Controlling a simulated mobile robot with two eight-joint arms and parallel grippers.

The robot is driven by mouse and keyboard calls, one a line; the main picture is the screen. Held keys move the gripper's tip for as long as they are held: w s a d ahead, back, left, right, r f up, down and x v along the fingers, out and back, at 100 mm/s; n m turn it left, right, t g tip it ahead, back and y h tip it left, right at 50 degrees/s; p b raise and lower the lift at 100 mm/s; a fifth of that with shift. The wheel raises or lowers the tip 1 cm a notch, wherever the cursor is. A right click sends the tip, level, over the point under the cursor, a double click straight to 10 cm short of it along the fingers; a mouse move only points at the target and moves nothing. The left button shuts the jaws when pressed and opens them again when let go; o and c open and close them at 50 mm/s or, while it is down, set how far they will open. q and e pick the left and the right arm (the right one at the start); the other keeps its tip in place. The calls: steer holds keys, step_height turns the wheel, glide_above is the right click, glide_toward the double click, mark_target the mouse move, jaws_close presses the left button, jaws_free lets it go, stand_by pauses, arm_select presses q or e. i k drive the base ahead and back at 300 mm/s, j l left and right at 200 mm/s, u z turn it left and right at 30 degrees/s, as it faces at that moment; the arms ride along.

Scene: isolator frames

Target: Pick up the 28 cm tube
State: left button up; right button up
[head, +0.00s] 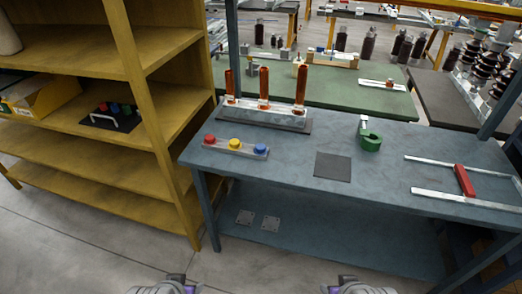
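Three upright orange-brown tubes stand on a light metal base (262,118) at the back left of the blue-grey table: a left tube (229,84), a middle tube (263,84) and a right tube (301,85). I cannot tell from their looks which is the 28 cm one. My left gripper (168,287) and my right gripper (355,288) show only partly at the bottom edge, well in front of the table and apart from the tubes. Their fingers are too cut off to tell whether they are open or shut.
On the table (290,178) are a strip with red, yellow and blue buttons (235,148), a dark square mat (333,167), a green ring-shaped thing (370,141) and a metal rail frame with a red bar (464,181). Yellow shelves (110,140) stand left. Floor in front is clear.

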mark_target(298, 108)
steer(key=i+l+u, duration=0.3)
steer(key=i+l, duration=0.3)
steer(key=i+l+u, duration=0.35)
steer(key=i+l, duration=0.15)
steer(key=l, duration=0.2)
